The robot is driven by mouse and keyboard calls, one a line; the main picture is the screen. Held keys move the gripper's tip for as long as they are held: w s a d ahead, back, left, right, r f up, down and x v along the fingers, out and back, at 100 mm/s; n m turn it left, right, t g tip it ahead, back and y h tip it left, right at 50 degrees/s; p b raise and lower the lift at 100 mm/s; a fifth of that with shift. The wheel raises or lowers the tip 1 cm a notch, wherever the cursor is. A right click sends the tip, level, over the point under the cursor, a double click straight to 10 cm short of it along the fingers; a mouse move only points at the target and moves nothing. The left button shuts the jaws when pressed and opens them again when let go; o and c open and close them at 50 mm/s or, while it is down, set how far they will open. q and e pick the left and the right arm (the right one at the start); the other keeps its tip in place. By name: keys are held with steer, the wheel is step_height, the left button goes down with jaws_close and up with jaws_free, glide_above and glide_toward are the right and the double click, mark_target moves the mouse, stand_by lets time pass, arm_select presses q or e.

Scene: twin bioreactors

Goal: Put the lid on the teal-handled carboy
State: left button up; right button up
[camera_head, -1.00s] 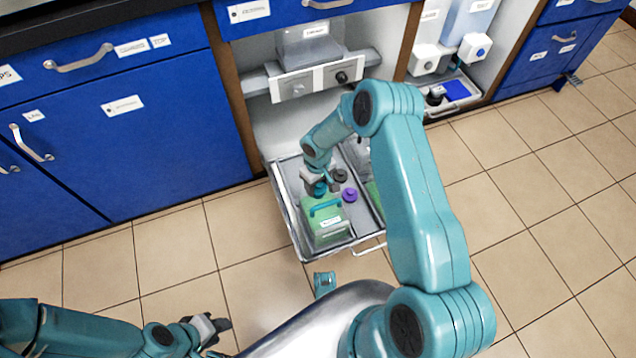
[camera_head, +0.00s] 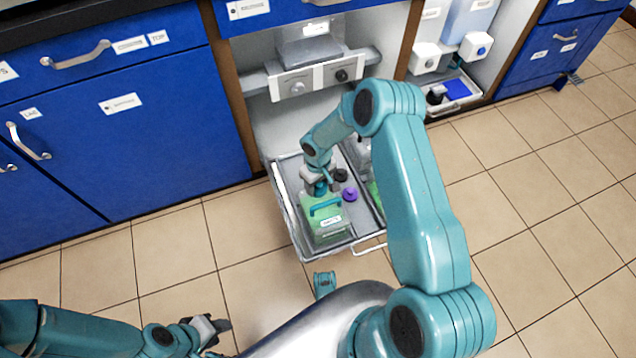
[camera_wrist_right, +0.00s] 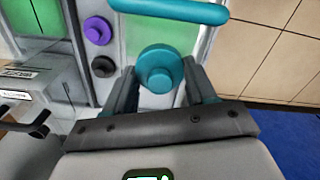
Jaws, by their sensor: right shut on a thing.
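The teal-handled carboy (camera_head: 325,222) holds green liquid and stands in the pulled-out tray. Its teal handle (camera_wrist_right: 170,10) crosses the top of the right wrist view. My right gripper (camera_head: 321,187) is at the cabinet-side end of this carboy. In the right wrist view its fingers are shut on a round teal lid (camera_wrist_right: 158,70) with a raised knob. The lid appears over the carboy's top beside the handle. The neck is hidden, so I cannot tell whether the lid touches it. My left gripper (camera_head: 220,325) is low over the floor, away from the tray; its opening is unclear.
A purple lid (camera_wrist_right: 97,30) and a dark lid (camera_wrist_right: 103,67) are beside the carboy. Another green container (camera_wrist_right: 25,18) is across the tray divider. The tray (camera_head: 290,222) has raised rims and a front handle (camera_head: 370,249). Tiled floor (camera_head: 180,250) is clear to the left.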

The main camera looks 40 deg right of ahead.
steer(key=shift+f, duration=0.2)
steer(key=o, duration=1.4)
steer(key=shift+r+p, duration=1.7)
steer(key=shift+r, duration=1.4)
steer(key=shift+f, duration=0.1)
steer(key=shift+c, duration=1.3)
jaws_close()
